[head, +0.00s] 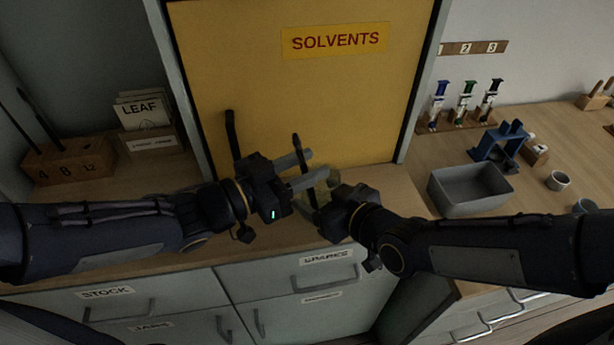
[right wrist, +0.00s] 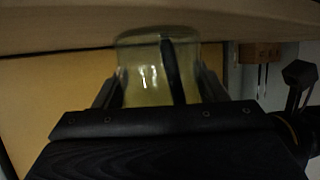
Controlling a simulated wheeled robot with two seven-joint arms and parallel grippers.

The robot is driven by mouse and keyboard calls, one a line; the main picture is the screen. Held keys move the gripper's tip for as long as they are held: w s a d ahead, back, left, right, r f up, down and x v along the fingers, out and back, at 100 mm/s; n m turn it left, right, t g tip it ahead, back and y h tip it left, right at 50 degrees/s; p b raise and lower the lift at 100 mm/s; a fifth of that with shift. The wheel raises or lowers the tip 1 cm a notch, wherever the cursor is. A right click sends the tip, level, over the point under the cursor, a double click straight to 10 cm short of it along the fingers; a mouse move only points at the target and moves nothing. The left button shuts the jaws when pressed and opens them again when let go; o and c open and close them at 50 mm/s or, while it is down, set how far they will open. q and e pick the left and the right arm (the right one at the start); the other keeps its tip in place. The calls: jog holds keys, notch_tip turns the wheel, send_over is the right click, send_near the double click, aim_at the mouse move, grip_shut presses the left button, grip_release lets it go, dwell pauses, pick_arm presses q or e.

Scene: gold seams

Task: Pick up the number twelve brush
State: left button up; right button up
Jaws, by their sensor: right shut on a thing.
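A wooden block (head: 70,163) marked 4, 8 and 12 stands at the far left in the head view. Two dark brush handles (head: 40,118) rise from its 4 and 8 side; none shows at 12. A dark thin handle (head: 296,145) stands nearly upright between my grippers; its number is not readable. My left gripper (head: 316,164) is open, its fingers on either side of this handle. My right gripper (head: 322,196) is shut on a yellowish glass jar (head: 332,180), which fills the right wrist view (right wrist: 140,75). A dark strip (right wrist: 172,72) shows through the glass there.
A yellow SOLVENTS cabinet (head: 360,95) with a dark door handle (head: 231,133) stands just behind my grippers. LEAF packets (head: 143,112) are at left. The right bench holds a grey bin (head: 470,193), a blue stand (head: 503,143) and small cups (head: 558,180). The front counter left of my grippers is clear.

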pick_arm(q)
jog(key=shift+c, duration=0.2)
grip_shut()
jog(key=shift+r, duration=0.1)
notch_tip(320, 180, up, 18)
dwell(0.4)
pick_arm(e)
jog(key=o, duration=1.2)
